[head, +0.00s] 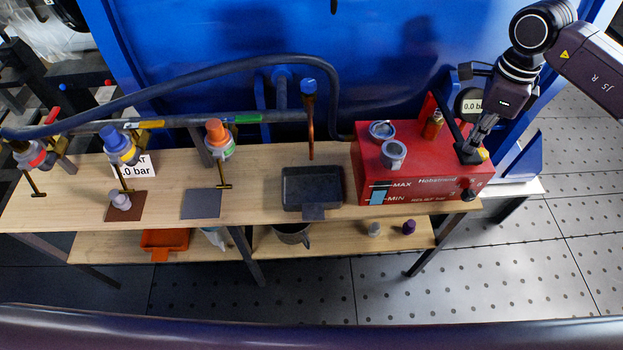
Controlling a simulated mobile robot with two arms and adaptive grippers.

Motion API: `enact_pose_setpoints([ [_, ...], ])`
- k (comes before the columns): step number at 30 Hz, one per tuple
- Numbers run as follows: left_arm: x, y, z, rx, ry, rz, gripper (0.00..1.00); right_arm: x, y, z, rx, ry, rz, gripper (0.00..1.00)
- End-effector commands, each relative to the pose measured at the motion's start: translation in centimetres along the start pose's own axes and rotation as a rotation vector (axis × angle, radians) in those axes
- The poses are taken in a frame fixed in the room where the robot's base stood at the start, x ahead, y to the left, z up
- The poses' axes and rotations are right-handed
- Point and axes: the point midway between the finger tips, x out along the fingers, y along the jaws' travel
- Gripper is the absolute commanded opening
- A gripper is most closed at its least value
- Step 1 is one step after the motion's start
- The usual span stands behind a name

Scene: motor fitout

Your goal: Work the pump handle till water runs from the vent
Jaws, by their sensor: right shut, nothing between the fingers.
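The red test pump (372,180) stands at the right end of the wooden bench, with MAX and MIN marks on its front. A copper vent pipe (310,128) with a blue cap (308,86) hangs over a black tray (295,202). I see no water at its lower end. My left gripper is not in view.
A gauge reading 0.0 bar (469,106) stands behind the pump. An open filler neck (393,154) tops the red box. Blue (118,145) and orange (217,138) capped valves hang at left. A dark hose (200,75) arches behind. The lower shelf holds an orange tray (165,240).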

Motion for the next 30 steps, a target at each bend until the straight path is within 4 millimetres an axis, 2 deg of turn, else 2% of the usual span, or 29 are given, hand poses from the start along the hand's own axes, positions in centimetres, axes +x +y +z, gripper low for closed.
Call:
enact_pose_setpoints([
  [1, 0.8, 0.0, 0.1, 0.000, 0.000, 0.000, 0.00, 1.1, -0.1, 0.1, 0.000, 0.000, 0.000, 0.00],
  [13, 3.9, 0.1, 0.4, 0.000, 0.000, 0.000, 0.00, 5.4, -0.5, 0.3, 0.001, -0.002, 0.000, 0.00],
  [20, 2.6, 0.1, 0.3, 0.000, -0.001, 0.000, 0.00, 3.7, -0.4, 0.3, 0.000, -0.003, -0.002, 0.00],
  [30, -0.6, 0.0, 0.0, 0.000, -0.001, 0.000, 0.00, -1.1, 0.1, 0.0, 0.000, -0.001, -0.001, 0.00],
])
